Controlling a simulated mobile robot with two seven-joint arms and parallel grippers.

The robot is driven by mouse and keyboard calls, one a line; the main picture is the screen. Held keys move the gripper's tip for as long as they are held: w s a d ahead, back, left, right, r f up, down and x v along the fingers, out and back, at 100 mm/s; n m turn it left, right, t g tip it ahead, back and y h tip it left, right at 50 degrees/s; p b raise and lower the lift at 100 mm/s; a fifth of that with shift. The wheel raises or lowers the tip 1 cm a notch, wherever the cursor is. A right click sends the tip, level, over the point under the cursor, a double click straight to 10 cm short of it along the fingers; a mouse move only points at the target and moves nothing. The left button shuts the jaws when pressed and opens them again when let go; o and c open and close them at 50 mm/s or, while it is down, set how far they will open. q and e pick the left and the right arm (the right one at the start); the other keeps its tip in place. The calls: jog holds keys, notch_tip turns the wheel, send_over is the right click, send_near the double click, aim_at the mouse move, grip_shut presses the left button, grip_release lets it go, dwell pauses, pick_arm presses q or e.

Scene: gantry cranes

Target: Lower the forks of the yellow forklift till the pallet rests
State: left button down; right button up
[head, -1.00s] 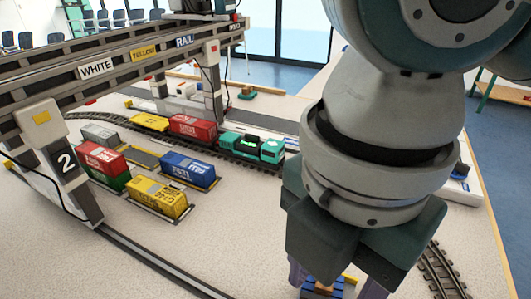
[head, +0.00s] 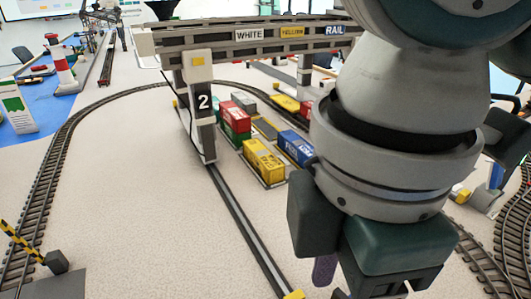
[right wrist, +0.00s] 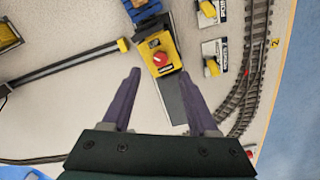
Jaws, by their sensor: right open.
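The yellow forklift (right wrist: 160,54), with a round red part on top, shows in the right wrist view, ahead of my right gripper. A blue piece that looks like the pallet (right wrist: 150,22) lies at its far end, partly cut off by the frame top. Whether it is raised or resting cannot be told from above. My right gripper (right wrist: 160,101) is open and empty, its two purple fingers spread on either side of the forklift's near end, apart from it. In the head view the right gripper (head: 331,281) hangs at the bottom, and my arm hides the forklift. My left gripper is not in view.
A gantry crane (head: 203,100) marked 2 stands beside several containers (head: 264,161). A floor rail (head: 245,230) ends in a yellow stop (right wrist: 122,44) left of the forklift. Curved train track (right wrist: 250,85) and white pads with yellow pieces (right wrist: 213,60) lie to the right.

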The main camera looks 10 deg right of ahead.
aim_at(338, 293)
notch_tip(338, 293, down, 6)
jog(key=shift+f+b, duration=0.2)
jog(key=shift+b, duration=0.45)
grip_shut()
